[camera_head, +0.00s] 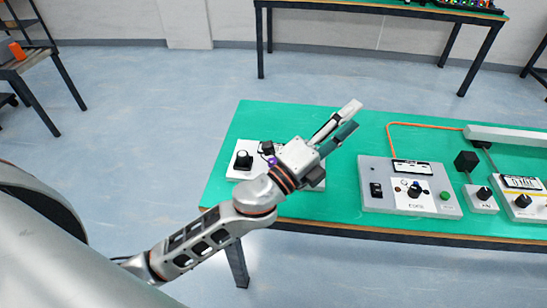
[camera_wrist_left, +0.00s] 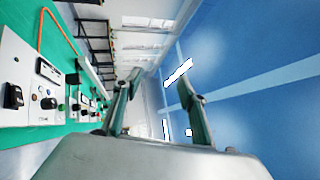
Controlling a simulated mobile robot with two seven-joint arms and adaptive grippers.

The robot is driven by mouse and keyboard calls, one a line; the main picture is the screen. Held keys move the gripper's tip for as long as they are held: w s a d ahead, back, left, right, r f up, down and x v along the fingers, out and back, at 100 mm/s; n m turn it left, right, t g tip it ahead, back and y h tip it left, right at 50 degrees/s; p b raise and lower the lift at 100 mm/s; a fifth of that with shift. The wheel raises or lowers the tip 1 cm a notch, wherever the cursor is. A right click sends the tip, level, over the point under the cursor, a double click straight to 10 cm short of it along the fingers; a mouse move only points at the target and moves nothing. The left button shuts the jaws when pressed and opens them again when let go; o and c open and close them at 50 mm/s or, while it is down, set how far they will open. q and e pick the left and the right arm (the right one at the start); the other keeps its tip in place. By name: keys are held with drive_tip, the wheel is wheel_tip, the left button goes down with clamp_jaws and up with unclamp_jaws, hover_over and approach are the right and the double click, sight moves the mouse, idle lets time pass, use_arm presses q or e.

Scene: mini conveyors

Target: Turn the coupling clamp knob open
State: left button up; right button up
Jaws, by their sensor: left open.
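Several dark knobs show on the table, and no readable label tells me which is the coupling clamp knob. In the head view, a black knob (camera_head: 243,160) sits on a white box (camera_head: 237,174) at the table's left, partly hidden by my arm. A blue-black knob (camera_head: 415,189) sits on a grey control box (camera_head: 375,207); it also shows in the left wrist view (camera_wrist_left: 48,103). My left gripper (camera_head: 347,118) is open and empty, above the table between these boxes. It touches no knob. My right gripper is not in view.
The green table (camera_head: 258,113) has clear space behind the boxes. An orange cable (camera_head: 420,124) loops behind the grey box. Smaller knobbed boxes (camera_head: 480,205) and a pale bar (camera_head: 507,135) stand on the right. Another table (camera_head: 380,8) is at the back.

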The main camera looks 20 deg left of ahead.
use_arm(q)
drive_tip(key=s+d+r+m+g+h, duration=0.1)
drive_tip(key=s+d+m+g+h, duration=0.4)
drive_tip(key=d+m+g+h, duration=0.85)
drive_tip(key=m+g+y, duration=0.6)
drive_tip(key=m+y, duration=0.8)
drive_tip(key=y, duration=1)
hover_over(273, 160)
drive_tip(key=shift+t, duration=0.25)
wheel_tip(273, 160, down, 16)
drive_tip(key=shift+f, duration=0.2)
wheel_tip(273, 160, down, 8)
drive_tip(key=shift+d+r+b, duration=0.1)
drive_tip(key=shift+r+b, duration=0.15)
drive_tip(key=shift+b, duration=0.1)
